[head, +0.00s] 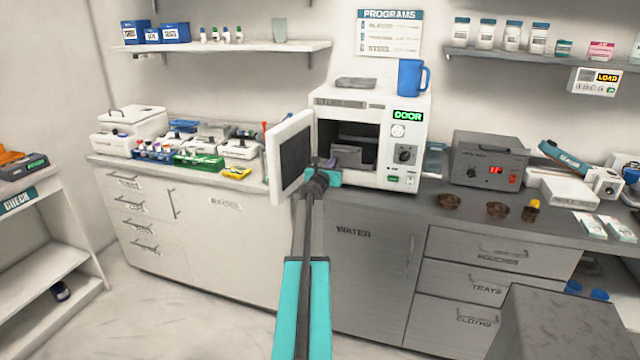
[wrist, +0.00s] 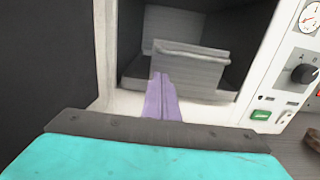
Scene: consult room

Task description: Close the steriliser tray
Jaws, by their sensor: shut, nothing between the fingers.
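The white steriliser (head: 418,150) stands on the counter with its door (head: 291,157) swung open to the left; its display reads "DOOR". Inside the dark chamber is the grey tray (head: 352,149), its front face upright near the opening. In the wrist view the tray (wrist: 186,68) sits ahead, with a raised rim along its front. My gripper (head: 328,164) is at the chamber's mouth, just in front of the tray. In the wrist view the purple fingers of my gripper (wrist: 161,80) are shut and empty, their tips overlapping the tray's lower front; I cannot tell whether they touch it.
The open door is close to the left of my arm. A blue mug (head: 411,78) and a grey tray-like item (head: 356,83) stand on top of the steriliser. A grey device (head: 488,161) is to the right, and brown bowls (head: 449,201) lie near the counter's front.

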